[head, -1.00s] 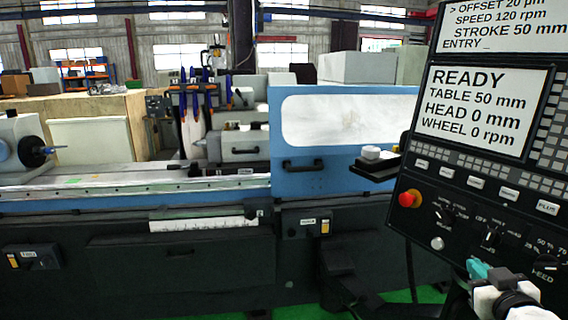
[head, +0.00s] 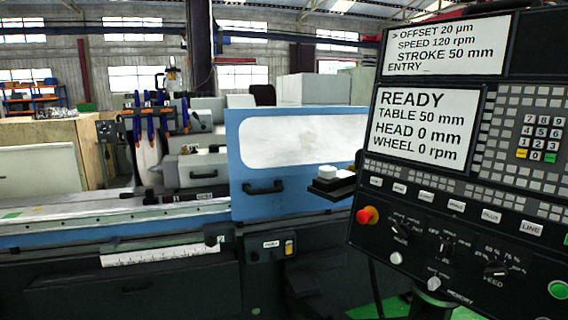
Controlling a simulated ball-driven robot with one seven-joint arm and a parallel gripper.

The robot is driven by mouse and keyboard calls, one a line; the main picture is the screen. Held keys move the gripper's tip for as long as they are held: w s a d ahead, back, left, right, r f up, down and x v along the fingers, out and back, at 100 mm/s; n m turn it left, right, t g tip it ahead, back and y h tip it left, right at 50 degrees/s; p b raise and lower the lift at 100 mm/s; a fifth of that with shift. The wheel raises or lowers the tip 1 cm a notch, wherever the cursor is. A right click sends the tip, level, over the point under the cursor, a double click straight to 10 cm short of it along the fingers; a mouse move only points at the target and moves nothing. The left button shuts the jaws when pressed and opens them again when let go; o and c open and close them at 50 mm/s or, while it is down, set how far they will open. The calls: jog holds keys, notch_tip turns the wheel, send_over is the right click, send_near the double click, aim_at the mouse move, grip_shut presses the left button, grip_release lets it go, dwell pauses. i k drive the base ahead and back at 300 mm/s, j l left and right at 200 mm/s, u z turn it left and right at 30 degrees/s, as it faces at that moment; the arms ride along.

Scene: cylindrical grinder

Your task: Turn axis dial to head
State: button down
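The control panel (head: 470,170) fills the right of the head view, tilted. Its lower part carries three dark rotary dials: a left dial (head: 400,231), a middle dial (head: 446,246) and a right dial (head: 496,269) marked FEED. The small print around the left and middle dials is too blurred to tell which is the axis dial or where its pointer stands. The screen (head: 418,122) reads READY, TABLE 50 mm, HEAD 0 mm, WHEEL 0 rpm. My gripper is not in view.
A red emergency button (head: 367,215) sits at the panel's left edge, and a green button (head: 558,289) at lower right. Silver knobs (head: 433,283) lie below the dials. A dark shelf with a white block (head: 330,178) juts out between the blue grinder guard (head: 240,170) and the panel.

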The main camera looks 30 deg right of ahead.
aim_at(445, 247)
jog(key=z, duration=1.2)
